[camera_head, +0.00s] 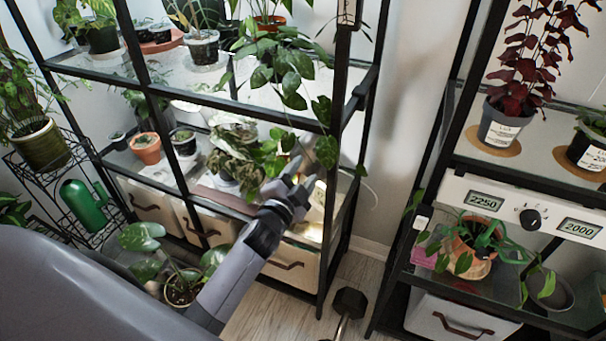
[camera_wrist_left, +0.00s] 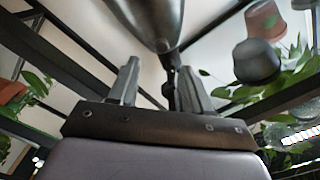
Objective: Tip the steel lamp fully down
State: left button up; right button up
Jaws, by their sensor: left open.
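The steel lamp (camera_wrist_left: 150,18) shows at the top of the left wrist view as a smooth grey metal shade, narrowing to a dark joint and stem below. In the head view, a warm glow lights the shelf beside my gripper, and I cannot clearly make out the lamp's shade there. My left gripper (camera_head: 303,173) reaches to the right end of the middle shelf. In the left wrist view, my left gripper (camera_wrist_left: 157,80) has its fingers apart, with the lamp's joint and stem between or just beyond them. I cannot tell whether they touch. My right gripper is not in view.
A leafy potted plant (camera_head: 238,165) stands left of my gripper on the shelf. A black shelf post (camera_head: 331,220) rises just to the right. Trailing leaves hang above. A dumbbell (camera_head: 347,305) lies on the floor, and a second rack (camera_head: 455,155) stands at right.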

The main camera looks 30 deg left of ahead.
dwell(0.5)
pick_arm(q)
jog(key=s+d+f+n+g+h+p, duration=0.1)
jog(key=s+p, duration=0.4)
jog(key=s, duration=0.8)
jog(key=s+d+f+n+g+h+p, duration=0.2)
jog(key=s+d+f+n+g+p, duration=0.2)
jog(key=s, duration=0.9)
jog(key=n+g+p, duration=0.1)
jog(key=n+g, duration=0.1)
jog(key=shift+s+d+g+p, duration=0.2)
jog(key=shift+s+g+p, duration=0.1)
jog(key=shift+s, duration=0.05)
jog(key=shift+f, duration=0.1)
dwell(0.3)
